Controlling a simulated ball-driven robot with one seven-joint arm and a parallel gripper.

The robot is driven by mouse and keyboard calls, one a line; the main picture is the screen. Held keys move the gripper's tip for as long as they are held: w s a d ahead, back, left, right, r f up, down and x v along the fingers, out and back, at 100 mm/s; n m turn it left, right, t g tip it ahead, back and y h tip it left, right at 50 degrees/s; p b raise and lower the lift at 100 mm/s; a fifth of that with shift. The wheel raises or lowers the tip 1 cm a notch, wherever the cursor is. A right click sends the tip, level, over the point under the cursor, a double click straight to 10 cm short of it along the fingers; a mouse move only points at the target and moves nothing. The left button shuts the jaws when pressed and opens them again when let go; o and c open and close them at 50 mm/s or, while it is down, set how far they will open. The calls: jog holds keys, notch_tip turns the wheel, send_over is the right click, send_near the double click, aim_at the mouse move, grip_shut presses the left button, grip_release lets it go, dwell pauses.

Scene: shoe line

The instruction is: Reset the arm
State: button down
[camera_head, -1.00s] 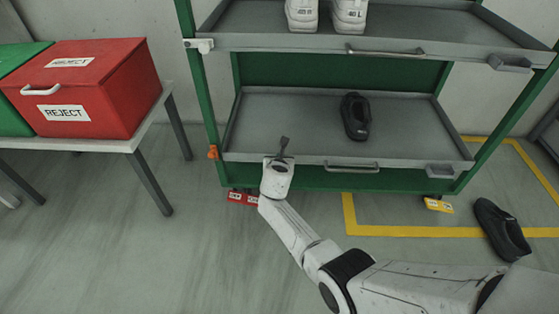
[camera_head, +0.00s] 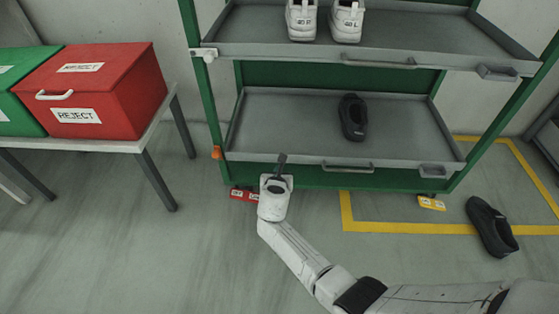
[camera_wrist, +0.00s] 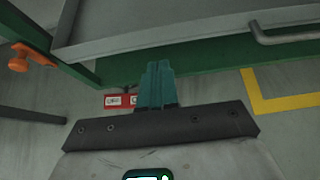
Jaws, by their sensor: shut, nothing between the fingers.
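My gripper (camera_head: 282,159) is at the front left of the green rack, near the front edge of its lower tray (camera_head: 290,104). It is shut and empty. In the wrist view my gripper (camera_wrist: 156,68) shows its two teal fingers pressed together, pointing toward the green lower rail (camera_wrist: 215,58) and the floor under the rack. My arm reaches in from the lower right of the head view.
A black shoe (camera_head: 352,118) lies on the lower tray, and another (camera_head: 491,227) on the floor at right. White shoes (camera_head: 346,20) stand on the upper tray. A red REJECT box (camera_head: 95,90) sits on a table at left. Floor at lower left is clear.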

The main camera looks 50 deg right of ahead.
jog(key=p+v, duration=0.1)
jog(key=v, duration=0.3)
jog(key=shift+s+a+p, duration=0.1)
jog(key=shift+s+p, duration=0.05)
jog(key=shift+p, duration=0.2)
jog(key=shift+s, duration=0.1)
jog(key=s+a+r+m+g+y, duration=0.1)
jog(key=s+a+m+g+y, duration=0.2)
jog(key=s+m, duration=0.8)
jog(key=s+a+r+m+g+y, duration=0.1)
jog(key=s+a+m+g+y, duration=0.15)
jog(key=s+m, duration=0.85)
jog(key=s+a+r+m+g+y+p, duration=0.1)
jog(key=s+a+r+m+y, duration=0.35)
jog(key=s+a, duration=0.4)
notch_tip(320, 180, up, 29)
jog(key=h+p, duration=0.1)
jog(key=p, duration=2.7)
jog(key=shift+s+d, duration=0.2)
jog(key=shift+d, duration=0.15)
jog(key=shift+f, duration=0.1)
